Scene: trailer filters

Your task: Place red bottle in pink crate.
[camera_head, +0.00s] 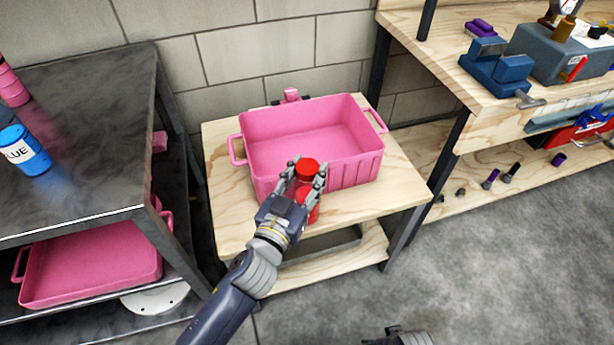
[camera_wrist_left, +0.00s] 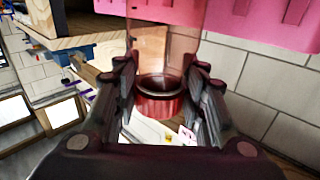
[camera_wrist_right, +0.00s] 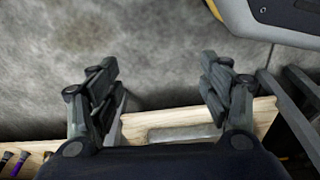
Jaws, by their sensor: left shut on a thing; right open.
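The red bottle (camera_head: 307,167) is upright between the fingers of my left gripper (camera_head: 304,184), which is shut on it. The fingers hide part of its sides. In the left wrist view the bottle's ribbed red cap (camera_wrist_left: 158,106) shows between the fingers (camera_wrist_left: 163,92). The empty pink crate (camera_head: 350,148) stands on a small wooden table. The bottle is at the crate's near wall, outside its opening. The crate's wall also shows at the top of the left wrist view (camera_wrist_left: 225,22). My right gripper (camera_wrist_right: 163,92) is open and empty over the floor and a wooden edge.
A dark metal table (camera_head: 85,115) at left holds a blue bottle (camera_head: 24,150) and pink things. Another pink crate (camera_head: 95,265) is on its lower shelf. A wooden workbench (camera_head: 455,70) with a vice (camera_head: 497,65) is at right. A block wall is behind the crate.

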